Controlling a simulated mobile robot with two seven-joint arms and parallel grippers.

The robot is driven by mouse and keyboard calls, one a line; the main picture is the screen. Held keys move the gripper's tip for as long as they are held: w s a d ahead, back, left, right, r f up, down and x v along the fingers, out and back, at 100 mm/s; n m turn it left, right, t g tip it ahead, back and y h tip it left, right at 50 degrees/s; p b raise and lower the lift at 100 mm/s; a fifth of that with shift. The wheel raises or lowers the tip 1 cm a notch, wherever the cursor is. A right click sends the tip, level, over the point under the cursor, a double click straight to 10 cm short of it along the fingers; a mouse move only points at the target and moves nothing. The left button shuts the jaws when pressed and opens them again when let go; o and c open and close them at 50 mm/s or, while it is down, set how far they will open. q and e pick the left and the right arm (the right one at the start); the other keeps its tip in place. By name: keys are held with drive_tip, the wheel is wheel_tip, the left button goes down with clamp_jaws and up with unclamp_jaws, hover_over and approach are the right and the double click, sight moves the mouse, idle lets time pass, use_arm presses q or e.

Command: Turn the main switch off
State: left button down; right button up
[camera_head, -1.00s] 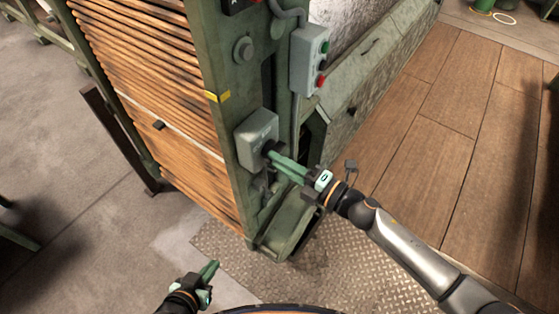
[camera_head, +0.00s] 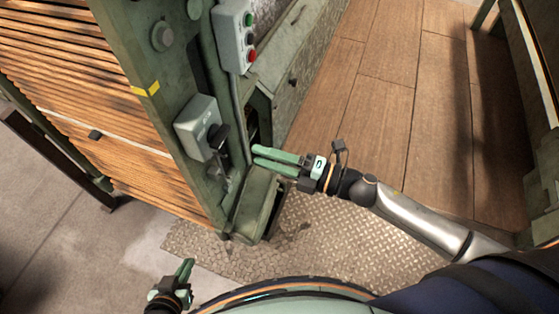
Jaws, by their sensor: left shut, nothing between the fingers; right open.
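The main switch is a grey box (camera_head: 196,124) with a black knob (camera_head: 219,136) on its right face, mounted on the green machine post. The knob stands clear of any finger. Its exact setting is too small to read. My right gripper (camera_head: 256,156) is open and empty, its green fingers pointing left, a short way right of and below the knob and apart from it. My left gripper (camera_head: 187,268) is shut and empty, low at the bottom left, well away from the switch.
A second grey box (camera_head: 234,36) with a green and a red button (camera_head: 251,56) sits higher on the post. Stacked wooden slats (camera_head: 80,110) fill the machine's left side. A tread-plate floor (camera_head: 310,245) lies below. Wooden flooring at the right is free.

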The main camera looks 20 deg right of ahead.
drive_tip(key=v, duration=0.3)
drive_tip(key=shift+s+d, duration=0.1)
drive_tip(key=shift+d, duration=0.05)
idle(0.4)
drive_tip(key=s+d+f+m+h+p, duration=0.3)
drive_tip(key=s+f+m+h, duration=0.2)
drive_tip(key=m, duration=0.8)
drive_tip(key=s+d+f+m+g+h+p, duration=0.1)
drive_tip(key=s+d+f+m+h+p, duration=0.2)
drive_tip(key=m, duration=1.1)
drive_tip(key=s+f+h+p, duration=0.1)
drive_tip(key=s+f+h, duration=0.2)
drive_tip(key=f+h, duration=0.1)
drive_tip(key=shift+d+f, duration=0.2)
drive_tip(key=shift+d, duration=0.1)
